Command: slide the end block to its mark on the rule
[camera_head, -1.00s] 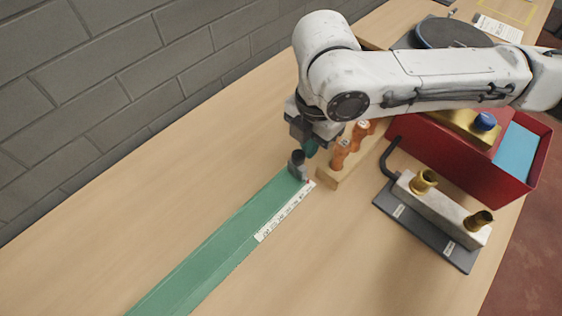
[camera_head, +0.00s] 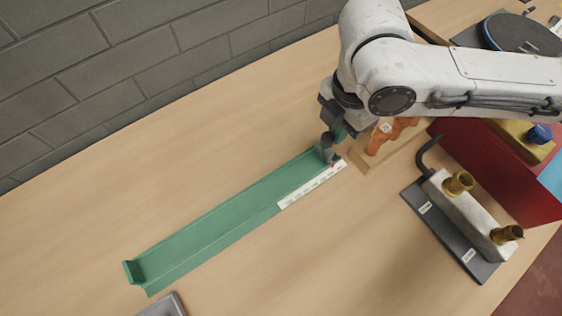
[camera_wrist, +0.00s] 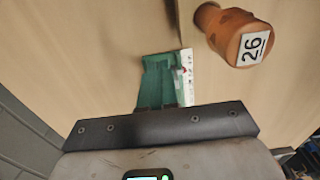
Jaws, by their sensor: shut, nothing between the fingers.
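A long green channel (camera_head: 225,217) lies on the bench, with a raised green stop at its lower left end. A white rule (camera_head: 312,185) runs along the near edge of its upper right part. A small dark grey block (camera_head: 327,148), seemingly the end block, stands at the upper right end, with a red spot beside it at the rule. My gripper (camera_head: 334,134) is shut and empty, right at this block; whether they touch I cannot tell. In the wrist view the green channel end (camera_wrist: 157,80) and the rule (camera_wrist: 188,75) show just beyond my gripper (camera_wrist: 172,102).
A wooden rack with orange handles (camera_head: 385,135) stands close right of my gripper; one handle is labelled 26 (camera_wrist: 240,38). A manifold with brass fittings (camera_head: 465,205) and a red bin (camera_head: 490,165) are further right. A grey tray (camera_head: 163,305) is lower left. Bench left of the channel is clear.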

